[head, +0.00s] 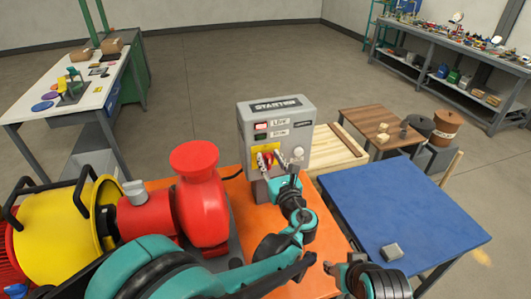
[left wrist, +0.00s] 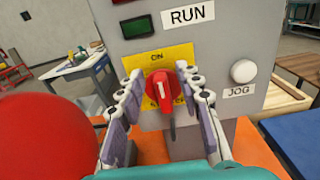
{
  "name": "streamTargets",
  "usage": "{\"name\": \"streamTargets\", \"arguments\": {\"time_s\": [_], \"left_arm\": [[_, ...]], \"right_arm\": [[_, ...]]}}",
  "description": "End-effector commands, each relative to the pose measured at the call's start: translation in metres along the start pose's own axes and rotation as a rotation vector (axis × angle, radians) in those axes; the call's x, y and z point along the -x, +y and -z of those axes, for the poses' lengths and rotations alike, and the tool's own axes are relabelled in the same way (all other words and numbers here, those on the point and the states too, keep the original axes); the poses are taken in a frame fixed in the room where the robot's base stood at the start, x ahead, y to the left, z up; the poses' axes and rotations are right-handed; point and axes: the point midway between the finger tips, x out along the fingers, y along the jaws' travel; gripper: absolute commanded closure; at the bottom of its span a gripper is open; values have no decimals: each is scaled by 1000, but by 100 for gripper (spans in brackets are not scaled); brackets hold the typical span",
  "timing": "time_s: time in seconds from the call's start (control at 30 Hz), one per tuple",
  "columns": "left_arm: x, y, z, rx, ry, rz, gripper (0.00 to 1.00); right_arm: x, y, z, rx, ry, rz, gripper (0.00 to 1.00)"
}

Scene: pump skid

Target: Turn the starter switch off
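The starter box (head: 277,132) is a grey box labelled STARTER, standing at the back of the orange skid top. Its switch is a red knob (left wrist: 160,90) on a yellow plate (left wrist: 178,56). The knob's grip stands nearly upright below the word ON; lower lettering on the plate is partly hidden. My left gripper (head: 270,160) is at the switch, and the left wrist view shows its fingers (left wrist: 160,82) spread either side of the knob, with small gaps showing. My right gripper (head: 342,266) is low in the head view, away from the box; its finger opening is unclear.
A green button (left wrist: 137,26), a RUN label and a white JOG button (left wrist: 243,71) are near the switch. A blue table (head: 405,210) with a small grey block (head: 392,252) stands right.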

Motion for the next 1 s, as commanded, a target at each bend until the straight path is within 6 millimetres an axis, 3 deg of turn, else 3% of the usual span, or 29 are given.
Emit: {"name": "streamTargets", "arguments": {"time_s": [0.23, 0.37, 0.77, 1.0], "left_arm": [[0, 0, 0, 0, 0, -1, 68], [0, 0, 0, 0, 0, -1, 100], [-1, 1, 0, 29, 1, -1, 100], [-1, 4, 1, 154, 0, -1, 100]], "right_arm": [[0, 0, 0, 0, 0, 0, 60], [0, 0, 0, 0, 0, 0, 60], [0, 0, 0, 0, 0, 0, 60], [-1, 0, -1, 0, 0, 0, 60]]}}
